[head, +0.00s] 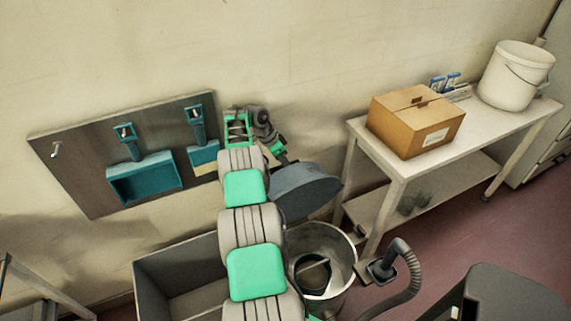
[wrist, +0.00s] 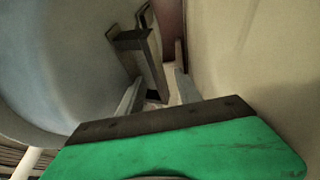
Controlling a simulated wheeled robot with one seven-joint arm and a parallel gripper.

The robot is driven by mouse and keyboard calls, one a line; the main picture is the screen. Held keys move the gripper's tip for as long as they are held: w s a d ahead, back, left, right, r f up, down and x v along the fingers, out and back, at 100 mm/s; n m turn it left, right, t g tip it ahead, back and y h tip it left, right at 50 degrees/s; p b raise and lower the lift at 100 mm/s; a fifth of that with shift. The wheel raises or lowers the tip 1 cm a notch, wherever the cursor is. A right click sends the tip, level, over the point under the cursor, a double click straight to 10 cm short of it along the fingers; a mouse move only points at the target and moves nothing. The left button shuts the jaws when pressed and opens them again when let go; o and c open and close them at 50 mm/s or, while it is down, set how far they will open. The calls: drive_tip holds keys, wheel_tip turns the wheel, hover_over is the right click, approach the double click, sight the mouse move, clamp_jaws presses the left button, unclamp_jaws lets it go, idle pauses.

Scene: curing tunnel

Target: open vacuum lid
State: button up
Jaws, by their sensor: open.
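The vacuum is a metal drum (head: 345,245) on the floor, with its round mouth uncovered and a dark ring inside. Its blue-grey lid (head: 305,190) stands raised and tilted above the drum's back side, near the wall. In the wrist view a large curved blue-grey surface, seemingly the lid (wrist: 55,60), fills the left. My gripper (head: 288,160) is at the lid's upper back edge. In the wrist view my gripper (wrist: 158,88) is open, with a dark metal bracket (wrist: 138,55) just beyond and partly between the fingers. I cannot tell whether they touch it. My arm hides part of the drum and lid.
A black hose (head: 405,280) lies right of the drum. A white table (head: 400,170) at right bears a cardboard box (head: 415,120) and a white bucket (head: 515,75). A grey bin (head: 165,270) stands left. A tool board (head: 90,170) hangs on the close wall.

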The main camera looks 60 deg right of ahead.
wheel_tip(320, 180, up, 3)
drive_tip(key=shift+r, duration=0.2)
drive_tip(key=shift+s+a+b, duration=0.1)
drive_tip(key=shift+a+b, duration=0.1)
drive_tip(key=shift+b, duration=0.3)
drive_tip(key=s+a+r+b, duration=0.1)
drive_tip(key=r, duration=0.1)
drive_tip(key=a+r+b, duration=0.1)
drive_tip(key=r, duration=0.1)
drive_tip(key=s+a+r, duration=0.1)
drive_tip(key=a, duration=0.1)
drive_tip(key=shift+s+a+r+b, duration=0.1)
drive_tip(key=shift+s+r+b, duration=0.2)
drive_tip(key=shift+r+b, duration=0.1)
drive_tip(key=s+a+r, duration=0.1)
drive_tip(key=a, duration=0.1)
drive_tip(key=s+a+r+b, duration=0.1)
drive_tip(key=s+a, duration=0.1)
drive_tip(key=a, duration=0.1)
drive_tip(key=s+a+r+b, duration=0.1)
drive_tip(key=a, duration=0.1)
drive_tip(key=shift+s+a+r, duration=0.2)
drive_tip(key=shift+a+r, duration=0.05)
drive_tip(key=shift+r, duration=0.15)
